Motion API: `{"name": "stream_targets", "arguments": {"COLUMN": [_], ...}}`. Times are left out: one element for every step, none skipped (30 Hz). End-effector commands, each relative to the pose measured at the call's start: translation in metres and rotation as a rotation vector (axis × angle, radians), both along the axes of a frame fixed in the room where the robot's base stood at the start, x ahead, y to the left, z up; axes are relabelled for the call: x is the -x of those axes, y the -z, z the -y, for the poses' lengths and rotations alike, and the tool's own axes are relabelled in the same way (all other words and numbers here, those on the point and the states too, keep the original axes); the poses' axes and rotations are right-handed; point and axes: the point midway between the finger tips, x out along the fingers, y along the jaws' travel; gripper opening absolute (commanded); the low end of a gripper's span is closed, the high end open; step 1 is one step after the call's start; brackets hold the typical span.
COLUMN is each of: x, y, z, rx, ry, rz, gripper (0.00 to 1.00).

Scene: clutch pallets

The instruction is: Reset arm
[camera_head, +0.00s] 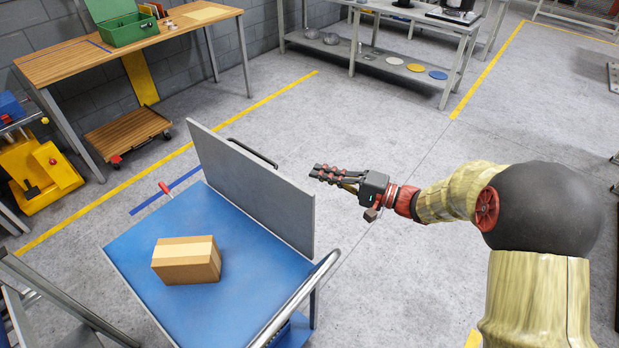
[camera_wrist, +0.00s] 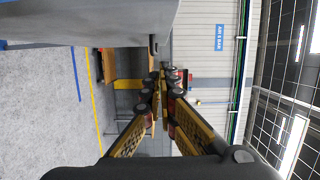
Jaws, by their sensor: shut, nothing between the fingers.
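My gripper (camera_head: 318,172) is stretched out to the left in the head view, in the air beside the grey upright panel of a blue-topped cart (camera_head: 235,270). It is apart from the panel and holds nothing. In the wrist view the two fingers of my gripper (camera_wrist: 163,72) run forward and meet at their tips, so it is shut. A cardboard box (camera_head: 187,262) with a pale tape strip sits on the blue cart top, clear of my gripper.
The cart's grey panel (camera_head: 250,190) and metal handle (camera_head: 310,290) stand near my arm. A wooden workbench (camera_head: 130,50) with a green case (camera_head: 122,24) is at the back left. A grey shelf table (camera_head: 400,62) stands at the back. Open floor lies right of the cart.

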Motion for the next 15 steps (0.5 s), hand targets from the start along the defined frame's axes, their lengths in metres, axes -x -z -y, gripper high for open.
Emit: {"name": "stream_targets", "arguments": {"x": [0.005, 0.007, 0.010, 0.013, 0.015, 0.018, 0.021, 0.023, 0.025, 0.026, 0.028, 0.029, 0.030, 0.031, 0.032], "y": [-0.006, -0.006, -0.007, -0.007, -0.007, -0.007, -0.006, -0.007, -0.006, -0.006, -0.006, -0.006, -0.006, -0.005, -0.005], "z": [0.013, 0.020, 0.027, 0.033, 0.038, 0.045, 0.050, 0.054, 0.059, 0.062, 0.065, 0.069, 0.071, 0.073, 0.074], "rx": [-0.002, -0.001, -0.001, -0.001, -0.001, -0.002, -0.002, -0.002, -0.002, -0.001, -0.001, -0.001, -0.002, -0.002, -0.002], "ry": [0.005, 0.006, 0.006, 0.006, 0.006, 0.006, 0.005, 0.005, 0.005, 0.004, 0.004, 0.004, 0.004, 0.003, 0.002], "rz": [0.001, 0.001, 0.003, 0.003, 0.003, 0.002, 0.002, 0.002, 0.002, 0.003, 0.003, 0.003, 0.003, 0.003, 0.004], "gripper": [0.00, 0.00, 0.00, 0.00, 0.00, 0.00, 0.00, 0.00, 0.00, 0.00, 0.00, 0.00, 0.00, 0.00, 0.00]}}
